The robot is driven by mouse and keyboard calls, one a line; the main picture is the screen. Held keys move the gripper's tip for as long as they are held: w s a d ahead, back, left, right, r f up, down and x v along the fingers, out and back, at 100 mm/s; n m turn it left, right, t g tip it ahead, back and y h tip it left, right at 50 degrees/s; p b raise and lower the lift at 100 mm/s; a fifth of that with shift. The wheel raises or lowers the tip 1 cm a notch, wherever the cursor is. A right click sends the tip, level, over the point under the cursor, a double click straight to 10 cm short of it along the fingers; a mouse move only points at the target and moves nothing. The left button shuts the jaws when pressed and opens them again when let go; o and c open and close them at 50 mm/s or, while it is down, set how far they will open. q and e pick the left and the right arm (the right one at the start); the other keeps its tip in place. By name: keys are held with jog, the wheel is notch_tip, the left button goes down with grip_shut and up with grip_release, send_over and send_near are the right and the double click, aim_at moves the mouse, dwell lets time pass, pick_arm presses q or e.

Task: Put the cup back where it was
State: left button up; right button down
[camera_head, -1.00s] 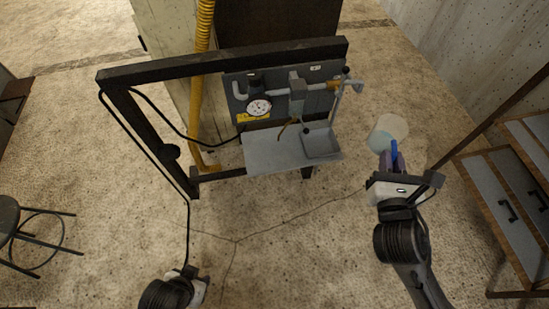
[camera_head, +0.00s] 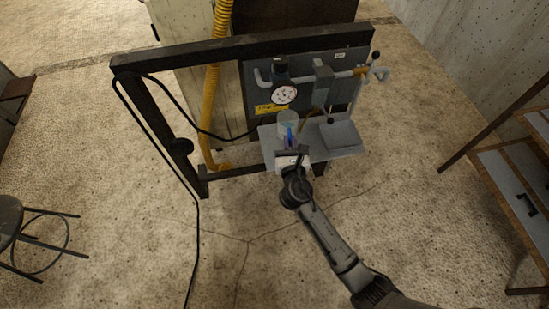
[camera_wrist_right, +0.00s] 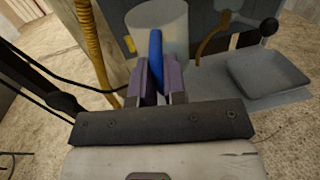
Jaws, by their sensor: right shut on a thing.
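The cup (camera_head: 288,118) is pale and translucent with a blue handle. My right gripper (camera_head: 291,146) is shut on the handle, in front of the rack's panel and over the left part of the grey shelf (camera_head: 270,147). In the right wrist view the cup (camera_wrist_right: 160,22) looks upright just beyond the fingers, and the blue handle sits between the purple finger pads (camera_wrist_right: 157,78). I cannot tell whether the cup's base touches the shelf. My left gripper is out of view.
A square grey tray (camera_head: 340,137) is to the right of the cup. Behind are a round gauge (camera_head: 284,95), pipes and a bent spout (camera_head: 310,112). A dark frame (camera_head: 240,48) surrounds the panel. A stool (camera_head: 35,235) stands left and drawers (camera_head: 515,190) right.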

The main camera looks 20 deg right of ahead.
notch_tip(320, 180, down, 15)
jog(key=w+a+n+y+b, duration=0.1)
jog(key=a+y+b, duration=0.1)
jog(key=b, duration=0.6)
jog(key=shift+w+n+t+y, duration=0.25)
jog(key=shift+n+t+y, duration=0.05)
jog(key=shift+n+y, duration=0.1)
jog(key=shift+a, duration=0.1)
jog(key=shift+f, duration=0.15)
jog(key=c, duration=1.2)
grip_release()
jog(key=shift+o, duration=0.2)
